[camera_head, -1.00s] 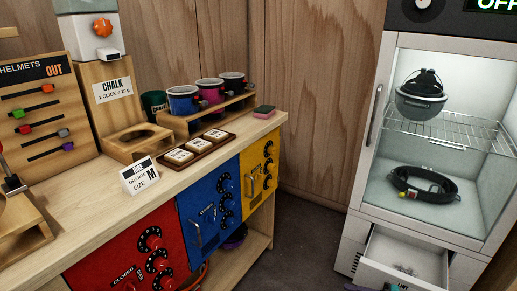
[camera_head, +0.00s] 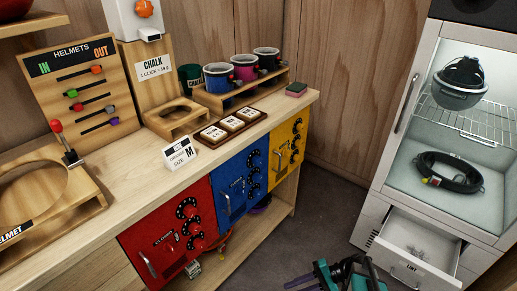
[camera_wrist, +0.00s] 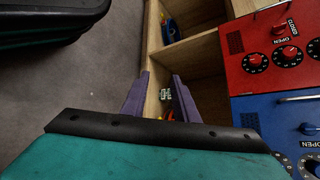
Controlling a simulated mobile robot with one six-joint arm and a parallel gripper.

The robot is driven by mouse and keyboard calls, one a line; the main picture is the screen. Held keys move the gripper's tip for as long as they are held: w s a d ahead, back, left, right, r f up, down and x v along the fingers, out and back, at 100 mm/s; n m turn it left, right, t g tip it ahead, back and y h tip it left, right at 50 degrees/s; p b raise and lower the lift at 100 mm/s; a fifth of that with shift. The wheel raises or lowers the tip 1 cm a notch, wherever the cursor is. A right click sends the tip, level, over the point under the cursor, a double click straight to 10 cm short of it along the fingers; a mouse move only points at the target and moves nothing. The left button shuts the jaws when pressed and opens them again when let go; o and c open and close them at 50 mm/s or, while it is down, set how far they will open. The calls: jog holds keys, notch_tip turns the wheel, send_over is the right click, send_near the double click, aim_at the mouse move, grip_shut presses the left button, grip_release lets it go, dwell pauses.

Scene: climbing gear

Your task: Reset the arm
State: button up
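My gripper (camera_wrist: 162,82) shows in the wrist view with its two purple fingers apart and nothing held between them. Beyond the fingers is the wooden shelf space under the counter, with small green, red and yellow items partly hidden. Teal and black parts of my arm (camera_head: 345,275) show low in the head view, in front of the open drawer.
The counter (camera_head: 135,150) carries helmet and chalk stands and cups. Red (camera_head: 170,240), blue (camera_head: 240,190) and yellow (camera_head: 287,150) panels face the floor. A cabinet has an open drawer (camera_head: 415,250). Dark floor (camera_head: 310,225) lies free between.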

jog(key=s+a+f+n+g+h+p, duration=0.1)
jog(key=s+a+n+g+h+p, duration=0.2)
jog(key=s, duration=0.4)
jog(key=s+a+n+g+h+p, duration=0.1)
jog(key=s+a+g+h+p, duration=0.2)
jog(key=s, duration=0.4)
jog(key=d+f+t+h, duration=0.2)
jog(key=d+f+h, duration=0.1)
jog(key=d+h, duration=0.4)
jog(key=d, duration=0.2)
jog(key=shift+s+d+n+t+p, duration=0.25)
jog(key=shift+d+n+t+p, duration=0.05)
jog(key=shift+d+n, duration=0.1)
jog(key=shift+d+f, duration=0.1)
